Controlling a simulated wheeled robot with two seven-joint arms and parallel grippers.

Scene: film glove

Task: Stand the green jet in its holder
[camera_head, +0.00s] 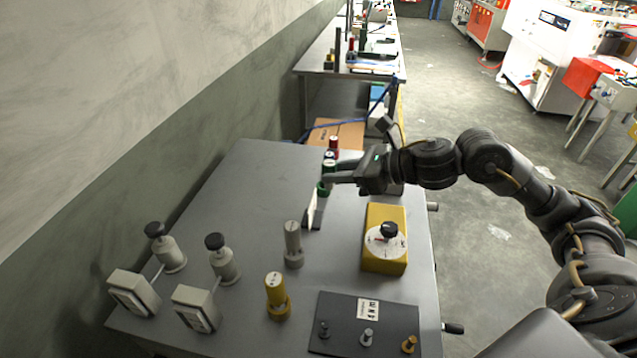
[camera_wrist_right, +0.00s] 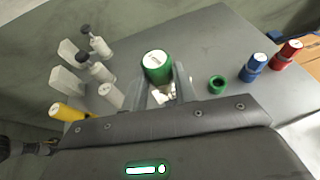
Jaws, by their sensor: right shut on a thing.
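The green jet (camera_wrist_right: 156,68), a green cylinder with a white top, is between the fingers of my right gripper (camera_wrist_right: 166,88), which is shut on it. In the head view the jet (camera_head: 322,190) looks roughly upright at the tip of my right gripper (camera_head: 328,179), a finger crossing its middle. The green holder (camera_wrist_right: 217,84), an empty ring-shaped cup, stands on the table to the right of the jet in the wrist view, apart from it. I cannot make the holder out in the head view. My left gripper is not in view.
Blue (camera_wrist_right: 253,67) and red (camera_wrist_right: 287,54) jets stand beyond the holder. A grey jet (camera_head: 293,245), a yellow jet (camera_head: 276,290), a yellow dial box (camera_head: 384,262) and a dark knob panel (camera_head: 340,302) stand nearer. A white card (camera_head: 312,210) is just below the gripper. The table's far left is clear.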

